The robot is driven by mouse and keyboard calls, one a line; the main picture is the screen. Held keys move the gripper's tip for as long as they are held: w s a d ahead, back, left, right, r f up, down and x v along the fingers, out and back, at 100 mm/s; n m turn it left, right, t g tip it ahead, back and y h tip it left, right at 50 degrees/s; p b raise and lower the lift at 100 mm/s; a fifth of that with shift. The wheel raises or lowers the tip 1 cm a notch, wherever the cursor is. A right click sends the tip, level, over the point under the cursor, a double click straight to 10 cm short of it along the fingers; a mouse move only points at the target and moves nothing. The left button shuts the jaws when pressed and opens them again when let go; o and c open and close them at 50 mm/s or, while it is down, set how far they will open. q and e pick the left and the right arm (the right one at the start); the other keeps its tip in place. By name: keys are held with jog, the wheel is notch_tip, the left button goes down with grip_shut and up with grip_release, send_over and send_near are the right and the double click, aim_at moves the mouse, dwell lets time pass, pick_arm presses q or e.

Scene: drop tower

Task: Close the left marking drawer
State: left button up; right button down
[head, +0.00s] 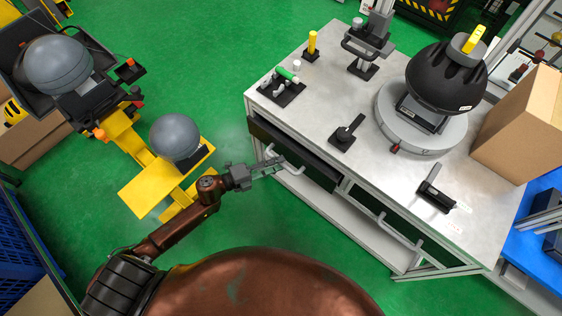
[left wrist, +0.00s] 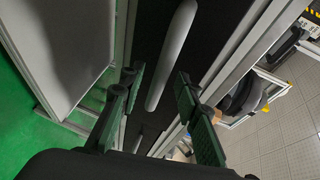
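The left marking drawer (head: 302,155) is under the left part of the workbench top in the head view. Its dark front stands out a little from the bench edge, but how far it is open is hard to tell. Its pale bar handle (head: 292,168) faces me. My left gripper (head: 274,166) is at this handle. In the left wrist view, the green-padded fingers (left wrist: 163,95) are apart, with the handle bar (left wrist: 172,55) running between and beyond them. I see no clear contact with the bar. My right gripper is not in view.
The workbench top (head: 300,120) carries a black bowl-shaped part (head: 445,80) on a round base, with several small fixtures. A second drawer handle (head: 400,232) is to the right. A yellow stand with a grey ball (head: 175,137) is close to my left arm. Green floor is clear between them.

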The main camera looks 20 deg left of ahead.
pick_arm(q)
jog(key=shift+x, duration=1)
grip_shut()
